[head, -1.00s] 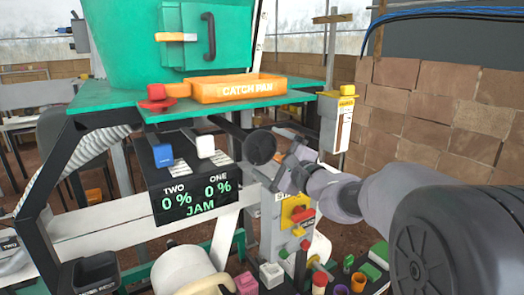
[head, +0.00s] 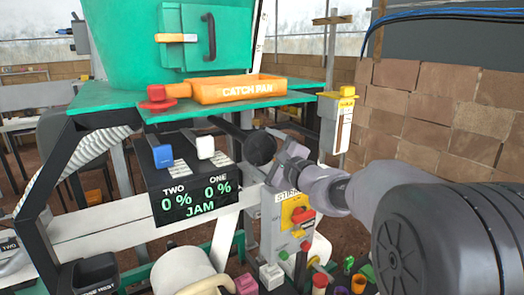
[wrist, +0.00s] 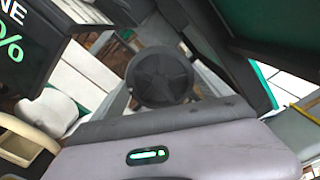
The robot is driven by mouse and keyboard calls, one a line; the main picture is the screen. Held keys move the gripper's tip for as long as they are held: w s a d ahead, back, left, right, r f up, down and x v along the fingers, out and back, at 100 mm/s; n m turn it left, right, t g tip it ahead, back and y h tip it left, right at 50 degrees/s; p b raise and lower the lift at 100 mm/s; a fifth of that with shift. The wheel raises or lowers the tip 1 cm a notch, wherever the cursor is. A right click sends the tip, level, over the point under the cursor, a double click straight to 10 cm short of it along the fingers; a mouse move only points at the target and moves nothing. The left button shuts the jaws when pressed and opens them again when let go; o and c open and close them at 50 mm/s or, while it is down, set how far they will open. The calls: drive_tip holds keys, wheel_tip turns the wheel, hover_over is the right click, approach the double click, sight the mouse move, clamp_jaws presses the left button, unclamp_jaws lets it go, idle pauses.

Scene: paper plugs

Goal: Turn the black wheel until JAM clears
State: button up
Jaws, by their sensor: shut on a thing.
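The black wheel (head: 261,148) sticks out under the green bench, right of the display. It faces the camera in the wrist view (wrist: 160,76), as a dark disc with a star-shaped face. My gripper (head: 276,153) is at the wheel's right edge, shut on it. The fingertips are small and partly hidden in the head view, and the wrist view shows mostly the gripper's grey body (wrist: 190,150). The black display (head: 195,195) reads TWO 0 %, ONE 0 % and JAM in green.
A blue switch (head: 163,156) and a white switch (head: 205,147) sit above the display. An orange catch pan (head: 240,89) and a red knob (head: 157,97) are on the green bench (head: 165,116). A yellow-topped post box (head: 337,120) stands right. Coloured blocks crowd the lower right.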

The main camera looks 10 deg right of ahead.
sight(263, 149)
drive_tip(key=shift+f+n+b, duration=0.15)
drive_tip(key=shift+n+b, duration=0.15)
drive_tip(key=shift+b, duration=0.3)
drive_tip(key=n+b, duration=0.2)
drive_tip(key=b, duration=0.1)
drive_tip(key=n, duration=0.3)
drive_tip(key=shift+n, duration=0.3)
drive_tip(key=o, duration=1.2)
drive_tip(key=shift+v, duration=2)
drive_tip(key=shift+r, duration=0.2)
